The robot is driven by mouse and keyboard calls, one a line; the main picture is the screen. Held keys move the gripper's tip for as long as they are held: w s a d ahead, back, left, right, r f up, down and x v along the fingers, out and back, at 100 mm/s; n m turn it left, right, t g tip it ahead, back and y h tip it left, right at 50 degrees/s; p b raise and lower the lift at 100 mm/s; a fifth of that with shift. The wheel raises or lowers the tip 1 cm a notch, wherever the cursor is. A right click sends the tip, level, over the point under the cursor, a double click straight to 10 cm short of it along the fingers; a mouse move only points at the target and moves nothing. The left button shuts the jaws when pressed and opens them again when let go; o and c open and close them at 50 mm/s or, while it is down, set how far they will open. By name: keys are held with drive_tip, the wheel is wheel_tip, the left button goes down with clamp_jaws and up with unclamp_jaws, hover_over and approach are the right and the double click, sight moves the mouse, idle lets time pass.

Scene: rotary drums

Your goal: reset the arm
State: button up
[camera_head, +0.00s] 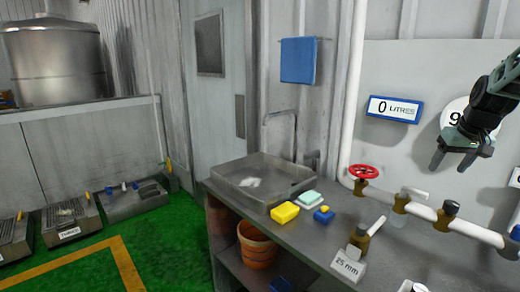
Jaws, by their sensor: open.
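My gripper (453,163) shows at the right of the head view, at the end of my dark arm. Its two fingers are apart and point down and to the left. Nothing shows between them. It hangs in the air in front of the wall, above the pipe and the counter, apart from both.
A grey counter (262,221) holds a metal sink (291,178), a yellow sponge (285,212) and a "25 mm" sign (348,267). A white pipe with a red valve wheel (363,171) runs along the wall below a "0 LITRES" display (394,109). Green floor lies at left.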

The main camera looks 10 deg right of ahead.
drive_tip(key=w+a+f+n+y, duration=0.1)
drive_tip(key=a+n, duration=0.1)
drive_tip(key=a, duration=0.8)
drive_tip(key=w+a+f+n+y, duration=0.1)
drive_tip(key=w+a, duration=0.1)
drive_tip(key=a, duration=0.8)
drive_tip(key=s+a+f+n+g, duration=0.1)
drive_tip(key=s+a+n, duration=0.15)
drive_tip(key=a, duration=0.55)
drive_tip(key=s+a+f+n+g, duration=0.1)
drive_tip(key=s+a, duration=0.2)
drive_tip(key=a, duration=0.5)
drive_tip(key=s+a+f+n+g, duration=0.1)
drive_tip(key=s+a+f+n, duration=0.1)
drive_tip(key=s+a, duration=0.5)
drive_tip(key=s+a+f+n+g, duration=0.1)
drive_tip(key=s+a, duration=0.6)
drive_tip(key=s, duration=0.7)
drive_tip(key=shift+s+a+f+n, duration=0.3)
drive_tip(key=shift+f+n, duration=0.2)
drive_tip(key=shift+n, duration=0.75)
drive_tip(key=shift+w, duration=0.1)
